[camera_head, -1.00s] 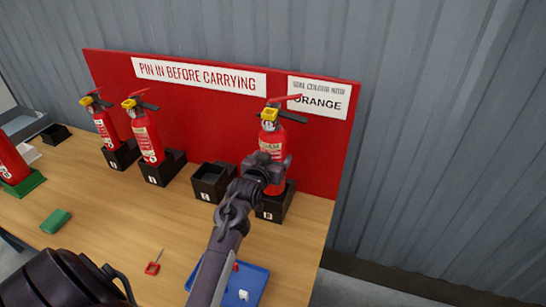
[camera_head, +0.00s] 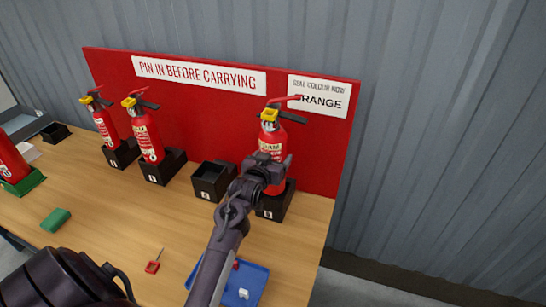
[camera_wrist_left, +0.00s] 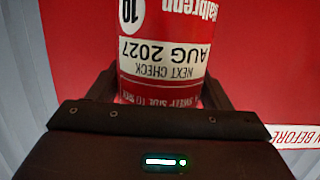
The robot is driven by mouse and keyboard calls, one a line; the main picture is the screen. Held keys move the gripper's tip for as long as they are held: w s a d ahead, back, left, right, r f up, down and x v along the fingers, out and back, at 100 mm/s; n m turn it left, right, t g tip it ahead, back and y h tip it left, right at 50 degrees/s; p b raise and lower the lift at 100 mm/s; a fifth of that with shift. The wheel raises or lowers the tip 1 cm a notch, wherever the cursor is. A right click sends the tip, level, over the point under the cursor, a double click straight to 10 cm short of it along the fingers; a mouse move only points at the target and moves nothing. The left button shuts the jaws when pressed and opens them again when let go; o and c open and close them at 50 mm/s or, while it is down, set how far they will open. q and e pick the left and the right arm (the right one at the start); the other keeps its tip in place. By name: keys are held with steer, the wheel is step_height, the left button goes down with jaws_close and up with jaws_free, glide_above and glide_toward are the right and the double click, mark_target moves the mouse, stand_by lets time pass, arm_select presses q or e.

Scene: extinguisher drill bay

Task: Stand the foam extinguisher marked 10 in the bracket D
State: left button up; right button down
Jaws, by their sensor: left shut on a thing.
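The foam extinguisher (camera_head: 270,145), red with a yellow piece at its neck, stands upright at the right end of the red back panel. Its base is in or directly over a black bracket (camera_head: 270,211); the bracket's letter is too small to read surely. The left wrist view shows the extinguisher's body (camera_wrist_left: 185,50) with a 10 on its label, upside down in that picture. My left gripper (camera_head: 272,172) is shut on the body, one finger at each side. The seating of the base is partly hidden by my gripper. My right gripper is not in view.
An empty black bracket (camera_head: 212,182) stands just left. Two more red extinguishers (camera_head: 146,135) (camera_head: 103,122) stand in brackets further left, another (camera_head: 10,160) on a green base. A blue tray (camera_head: 256,285), red pin (camera_head: 152,267) and green block (camera_head: 56,220) lie in front.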

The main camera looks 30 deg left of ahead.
arm_select(q)
steer(key=shift+w+f+b, duration=0.1)
steer(key=shift+f+b, duration=1.05)
steer(key=shift+f, duration=0.8)
stand_by(1.5)
steer(key=o, duration=1.2)
steer(key=shift+c, duration=0.2)
steer(key=o, duration=0.4)
steer(key=shift+s+d, duration=0.1)
steer(key=shift+s, duration=0.1)
steer(key=shift+s+f, duration=0.1)
steer(key=shift+f, duration=0.55)
steer(key=b+v, duration=0.1)
steer(key=v, duration=0.6)
steer(key=shift+s+r, duration=0.25)
steer(key=shift+r, duration=0.25)
